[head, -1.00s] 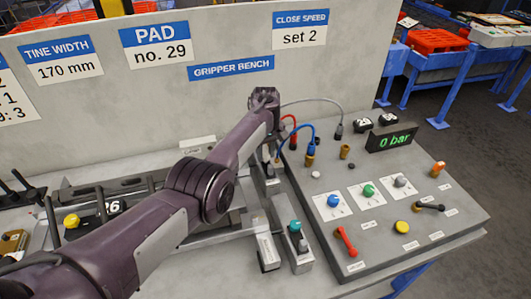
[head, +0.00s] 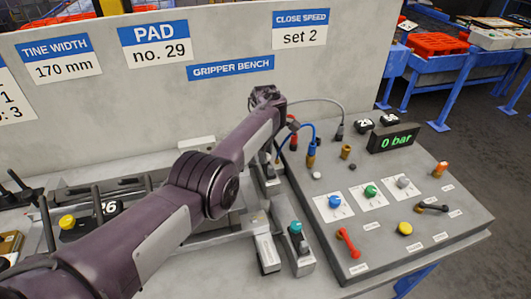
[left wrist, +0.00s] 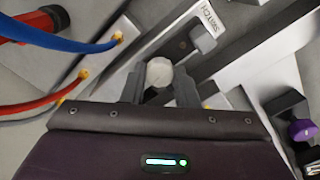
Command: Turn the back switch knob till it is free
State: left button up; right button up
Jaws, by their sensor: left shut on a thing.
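My left gripper (left wrist: 160,85) is shut on a pale, round knob (left wrist: 160,72), one dark finger on each side of it in the left wrist view. The knob is on a narrow block marked SWITCH (left wrist: 195,35). In the head view my left arm reaches to the back of the bench, and my left gripper (head: 268,158) is small and partly hidden beside the hoses. The back switch block (head: 268,188) shows below it, while its knob is hidden there. I cannot tell the knob's angle. My right gripper is in neither view.
Blue (left wrist: 60,38) and red (left wrist: 40,108) hoses run close to my left gripper. A front switch with a teal knob (head: 295,227) stands nearer. The control panel (head: 385,215) lies to the right; its display (head: 393,138) reads 0 bar. A grey wall stands behind.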

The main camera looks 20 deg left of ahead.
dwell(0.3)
pick_arm(q)
jog(key=o, duration=1)
jog(key=shift+r, duration=3.85)
jog(key=shift+r, duration=0.1)
